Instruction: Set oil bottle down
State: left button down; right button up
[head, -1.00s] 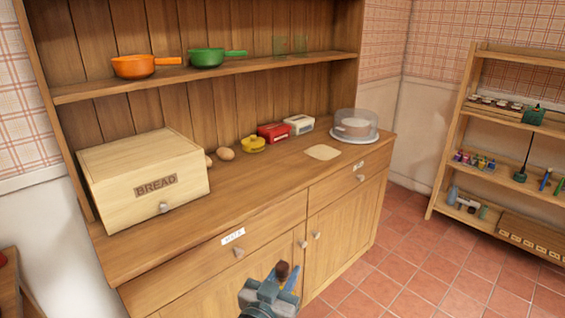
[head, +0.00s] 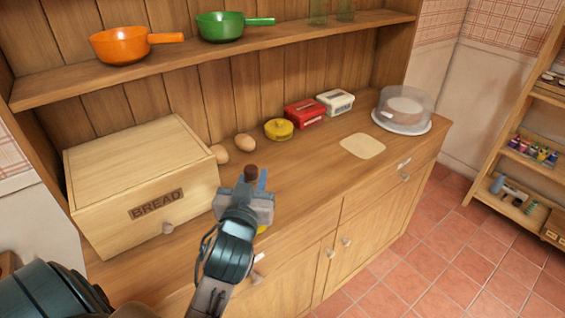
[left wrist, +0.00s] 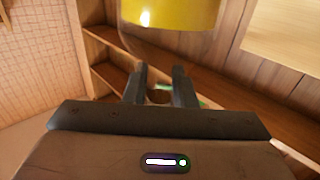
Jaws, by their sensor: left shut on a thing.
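My left gripper (head: 250,190) is shut on the oil bottle, near the cabinet's front edge in the head view. The bottle's brown cap (head: 251,171) shows above the fingers, and a bit of yellow shows below them. The rest is hidden by the gripper. In the left wrist view the bottle's yellow body (left wrist: 170,12) fills the top of the picture, and the gripper's fingers (left wrist: 160,92) stand close together around a brown part. The wooden counter (head: 310,172) lies beyond the gripper. I cannot tell how high the bottle is above it. My right gripper is not in view.
A bread box (head: 140,185) stands left of the gripper. A pale flat patch (head: 362,146) and a covered cake stand (head: 403,108) are right. The middle counter is clear.

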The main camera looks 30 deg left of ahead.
pick_arm(q)
jog(key=w+a+f, duration=0.2)
jog(key=w, duration=0.4)
jog(key=w+a+f, duration=0.2)
jog(key=w, duration=0.5)
jog(key=shift+f+p, duration=0.4)
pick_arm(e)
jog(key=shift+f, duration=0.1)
pick_arm(q)
jog(key=shift+f, duration=0.15)
jog(key=c, duration=1.2)
grip_release()
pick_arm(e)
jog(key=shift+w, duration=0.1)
pick_arm(q)
jog(key=shift+s, duration=0.1)
